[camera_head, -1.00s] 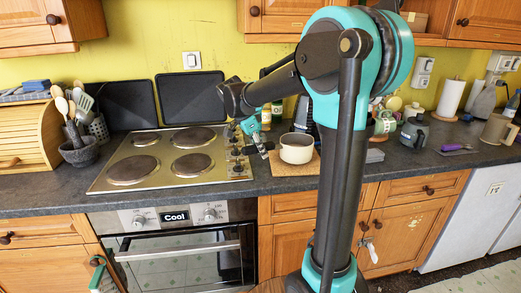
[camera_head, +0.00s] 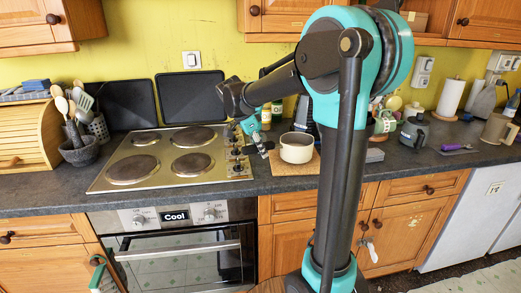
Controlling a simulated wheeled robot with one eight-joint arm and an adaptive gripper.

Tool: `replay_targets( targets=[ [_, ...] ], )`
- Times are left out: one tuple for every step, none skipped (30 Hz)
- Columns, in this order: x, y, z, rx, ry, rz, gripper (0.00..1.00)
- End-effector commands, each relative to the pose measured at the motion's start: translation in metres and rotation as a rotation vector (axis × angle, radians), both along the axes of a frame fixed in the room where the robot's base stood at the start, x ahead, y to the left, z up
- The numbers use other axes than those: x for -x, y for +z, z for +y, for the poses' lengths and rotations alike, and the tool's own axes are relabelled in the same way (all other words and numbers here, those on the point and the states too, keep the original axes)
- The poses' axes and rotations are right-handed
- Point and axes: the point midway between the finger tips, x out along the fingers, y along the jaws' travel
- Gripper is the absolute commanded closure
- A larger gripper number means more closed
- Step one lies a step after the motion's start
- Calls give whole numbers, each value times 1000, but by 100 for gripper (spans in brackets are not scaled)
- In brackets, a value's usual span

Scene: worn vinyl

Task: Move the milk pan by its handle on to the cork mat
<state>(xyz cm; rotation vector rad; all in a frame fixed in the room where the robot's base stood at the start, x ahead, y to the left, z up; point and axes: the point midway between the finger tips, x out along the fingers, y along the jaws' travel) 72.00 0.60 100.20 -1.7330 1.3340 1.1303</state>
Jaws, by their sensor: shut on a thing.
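The milk pan (camera_head: 297,149) is a small cream-coloured pan, upright to the right of the hob. It is on or just above the tan cork mat (camera_head: 283,169); I cannot tell whether its base touches. The mat's front and left parts show, and my arm hides its right side. My gripper (camera_head: 267,147) is at the pan's left side, shut on the pan's handle, which is mostly hidden by the fingers.
The steel hob (camera_head: 163,166) with several dark plates lies to the left. Bottles (camera_head: 266,115) stand behind the pan. A grey kettle-like item (camera_head: 413,132) and a purple-handled utensil (camera_head: 456,148) are to the right. The worktop's front edge runs below the mat.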

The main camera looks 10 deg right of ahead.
Motion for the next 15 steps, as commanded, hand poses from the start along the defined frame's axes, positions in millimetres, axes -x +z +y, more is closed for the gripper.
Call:
replay_targets(
  targets=[
    [0, 0, 0, 2, 0, -1, 100],
    [0, 0, 0, 2, 0, -1, 100],
    [0, -1, 0, 2, 0, -1, 100],
    [0, -1, 0, 2, 0, -1, 100],
    [0, -1, 0, 2, 0, -1, 100],
    [0, -2, 0, 2, 0, -1, 100],
    [0, -2, 0, 2, 0, -1, 100],
    [0, -2, 0, 2, 0, -1, 100],
    [0, -3, 0, 2, 0, -1, 100],
    [0, -3, 0, 2, 0, -1, 100],
    [0, -3, 0, 2, 0, -1, 100],
    [0, -4, 0, 2, 0, -1, 100],
    [0, -4, 0, 2, 0, -1, 100],
    [0, -4, 0, 2, 0, -1, 100],
    [0, -5, 0, 2, 0, -1, 100]
  ],
)
